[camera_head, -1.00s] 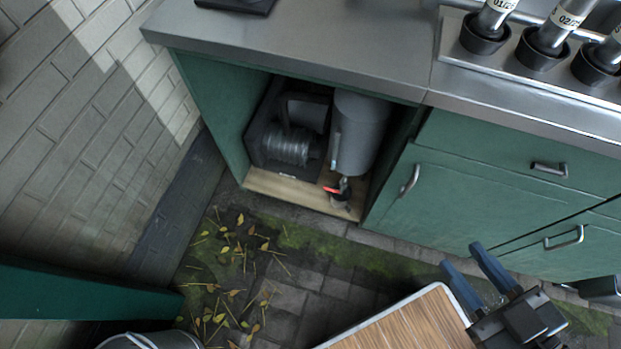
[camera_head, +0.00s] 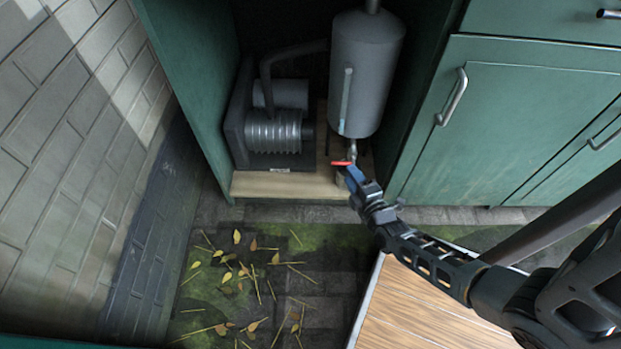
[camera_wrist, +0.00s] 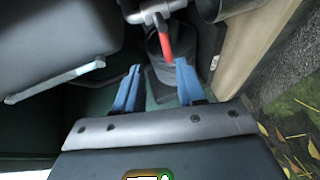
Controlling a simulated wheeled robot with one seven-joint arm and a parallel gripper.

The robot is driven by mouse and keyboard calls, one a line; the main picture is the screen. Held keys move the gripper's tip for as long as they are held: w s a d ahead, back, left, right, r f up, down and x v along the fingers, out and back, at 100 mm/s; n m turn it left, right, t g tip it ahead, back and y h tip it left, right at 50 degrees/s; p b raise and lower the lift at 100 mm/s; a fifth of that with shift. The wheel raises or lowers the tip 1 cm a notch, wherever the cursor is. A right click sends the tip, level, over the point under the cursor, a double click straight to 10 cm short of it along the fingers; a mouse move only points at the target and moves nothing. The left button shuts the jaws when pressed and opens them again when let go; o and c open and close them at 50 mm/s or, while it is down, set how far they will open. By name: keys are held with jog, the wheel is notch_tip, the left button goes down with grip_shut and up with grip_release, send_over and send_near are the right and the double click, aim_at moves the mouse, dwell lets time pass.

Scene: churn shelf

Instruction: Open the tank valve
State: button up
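The grey tank (camera_head: 366,78) hangs upright in the right part of the open cabinet. Its valve at the bottom has a red lever (camera_head: 342,163), pointing left in the head view. In the wrist view the red lever (camera_wrist: 165,42) hangs down from the metal pipe fitting (camera_wrist: 150,10). My gripper (camera_head: 352,172) is at the cabinet's front, right by the lever. In the wrist view my gripper (camera_wrist: 158,70) is open with blue fingers apart. The lever's end shows between the fingertips; I cannot tell whether it touches them. A dark cup-like container (camera_wrist: 175,70) shows beyond the fingers.
A ribbed grey motor unit (camera_head: 274,132) stands left of the tank on the wooden cabinet floor (camera_head: 285,185). Green cabinet walls flank the opening. A closed green door (camera_head: 520,120) is at right. A wood-topped surface (camera_head: 410,315) lies below my arm.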

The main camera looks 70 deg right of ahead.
aim_at(338, 163)
jog(key=shift+a+f+b+x, duration=0.15)
jog(key=shift+b+x, duration=0.55)
jog(key=shift+x, duration=0.75)
jog(key=shift+a+f+b+x, duration=0.15)
jog(key=shift+b+x, duration=0.55)
jog(key=shift+x, duration=0.7)
jog(key=shift+f+b+x, duration=0.25)
jog(key=shift+b+x, duration=0.45)
jog(key=shift+x, duration=0.75)
jog(key=shift+w, duration=0.15)
grip_shut()
